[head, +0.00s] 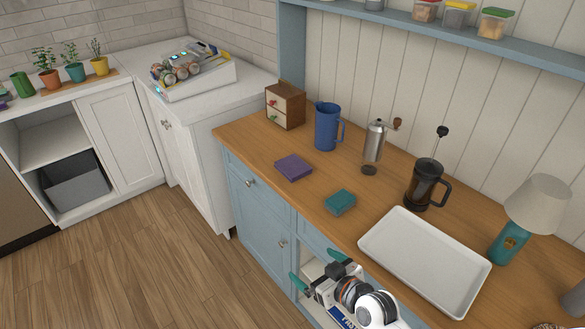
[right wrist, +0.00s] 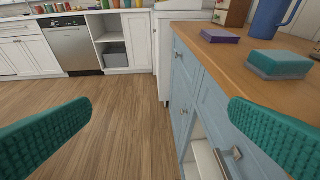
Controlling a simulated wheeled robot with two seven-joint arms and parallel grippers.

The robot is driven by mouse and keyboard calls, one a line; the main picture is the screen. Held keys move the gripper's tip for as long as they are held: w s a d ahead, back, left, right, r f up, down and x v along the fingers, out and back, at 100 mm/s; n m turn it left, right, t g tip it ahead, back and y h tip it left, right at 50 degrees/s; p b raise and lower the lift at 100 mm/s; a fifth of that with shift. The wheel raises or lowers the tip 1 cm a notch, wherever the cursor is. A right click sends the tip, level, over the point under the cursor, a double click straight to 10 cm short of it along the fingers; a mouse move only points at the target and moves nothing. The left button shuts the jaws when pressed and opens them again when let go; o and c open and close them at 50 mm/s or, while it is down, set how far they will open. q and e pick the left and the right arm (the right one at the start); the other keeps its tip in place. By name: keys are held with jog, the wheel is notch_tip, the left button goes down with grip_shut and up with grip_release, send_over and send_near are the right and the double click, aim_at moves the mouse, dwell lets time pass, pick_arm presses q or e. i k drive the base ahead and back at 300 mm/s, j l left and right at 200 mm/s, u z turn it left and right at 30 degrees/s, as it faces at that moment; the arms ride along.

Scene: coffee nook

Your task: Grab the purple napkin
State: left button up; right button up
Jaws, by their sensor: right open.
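The purple napkin (head: 293,166) is a flat folded square lying on the wooden counter, near its front edge. In the right wrist view it shows at the upper right (right wrist: 221,36), beyond the teal block. My right gripper (head: 318,268) is in front of the counter's edge, over the blue cabinet front, with its teal fingers open and nothing between them. It is apart from the napkin, nearer the camera. In the right wrist view the open fingers (right wrist: 160,110) have floor and cabinet behind them. My left gripper is in neither view.
A teal block (head: 340,202) lies on the counter between my right gripper and the napkin. A blue pitcher (head: 326,128), a small drawer box (head: 286,106) and a grinder (head: 374,143) stand behind. A French press (head: 424,185), white tray (head: 378,246) and lamp (head: 537,205) are to the right.

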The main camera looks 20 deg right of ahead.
aim_at(291, 167)
jog(key=i+l, duration=0.3)
jog(key=i, duration=0.15)
jog(key=i+l, duration=0.3)
jog(key=i, duration=0.15)
